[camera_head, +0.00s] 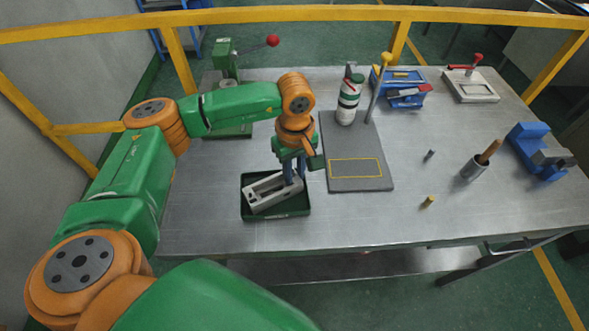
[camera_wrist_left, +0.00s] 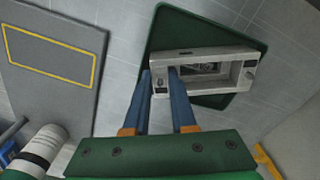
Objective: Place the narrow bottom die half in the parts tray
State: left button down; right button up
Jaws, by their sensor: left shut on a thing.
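The narrow bottom die half (camera_head: 268,192) is a light grey metal block with a long rectangular opening. It lies slanted inside the dark green parts tray (camera_head: 284,212) on the table. My left gripper (camera_head: 292,179) points down over the tray and is shut on the right end of the die half. In the left wrist view, the blue fingers (camera_wrist_left: 169,82) stand on either side of the wall at the near end of the die half (camera_wrist_left: 215,62). The tray (camera_wrist_left: 205,20) shows beneath it. Whether the block rests fully on the tray floor is hard to tell. My right gripper is not in view.
A grey base plate (camera_head: 360,149) with a yellow outline and a striped cylinder (camera_head: 348,100) stands right of the tray. A green device (camera_head: 224,62) with a red knob is behind left. A small brass peg (camera_head: 427,202) stands farther right. The table front is clear.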

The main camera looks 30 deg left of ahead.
pick_arm(q)
jog(key=shift+f, duration=0.15)
jog(key=c, duration=0.7)
grip_release()
jog(key=shift+c, duration=0.2)
jog(key=shift+r, duration=0.45)
notch_tip(320, 180, up, 12)
jog(key=b, duration=0.2)
jog(key=shift+f, duration=0.2)
jog(key=shift+d, duration=0.1)
